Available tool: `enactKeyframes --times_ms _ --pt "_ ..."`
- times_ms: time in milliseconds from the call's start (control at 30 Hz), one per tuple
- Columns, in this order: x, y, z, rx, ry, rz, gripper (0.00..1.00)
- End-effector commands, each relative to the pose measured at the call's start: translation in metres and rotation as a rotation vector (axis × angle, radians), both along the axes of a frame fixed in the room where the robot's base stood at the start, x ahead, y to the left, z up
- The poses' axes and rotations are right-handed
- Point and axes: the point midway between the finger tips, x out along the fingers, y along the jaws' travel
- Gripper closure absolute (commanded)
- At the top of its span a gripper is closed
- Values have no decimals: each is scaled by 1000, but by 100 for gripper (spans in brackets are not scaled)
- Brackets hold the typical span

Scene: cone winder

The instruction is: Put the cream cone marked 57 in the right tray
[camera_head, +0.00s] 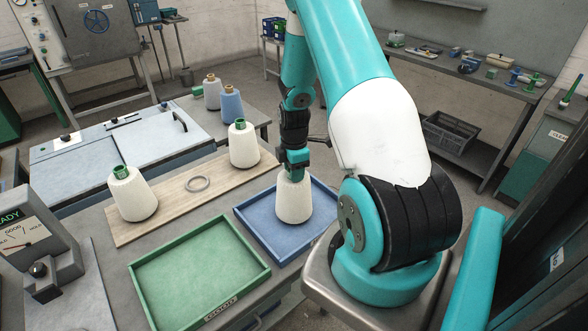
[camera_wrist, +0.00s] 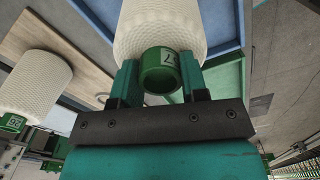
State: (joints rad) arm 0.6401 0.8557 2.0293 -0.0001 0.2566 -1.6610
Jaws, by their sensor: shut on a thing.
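My gripper (camera_head: 293,166) is shut on the green tube top of a cream cone (camera_head: 294,198). The cone is upright over the blue tray (camera_head: 262,243), the right one of two trays, inside its rim. I cannot tell for sure whether its base touches the tray floor. In the wrist view the held cone (camera_wrist: 160,30) has its green tube (camera_wrist: 160,72) between my fingers (camera_wrist: 158,82), with a label that reads 57 upside down. The green tray (camera_head: 200,275) lies to the left and is empty.
Two more cream cones, at left (camera_head: 132,193) and behind (camera_head: 243,145), stand on a wooden board (camera_head: 170,204) with a grey ring (camera_head: 197,184). A blue cone (camera_head: 230,105) and a greyish cone (camera_head: 212,93) stand farther back. A gauge box (camera_head: 30,236) is at far left.

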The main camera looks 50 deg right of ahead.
Motion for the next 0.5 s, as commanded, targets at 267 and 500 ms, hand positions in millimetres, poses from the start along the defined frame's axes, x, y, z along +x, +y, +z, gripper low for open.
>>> enactKeyframes --times_ms 267,500 --pt "0 0 -1 0 0 0 34" --pt "0 0 5 -1 -2 0 34"
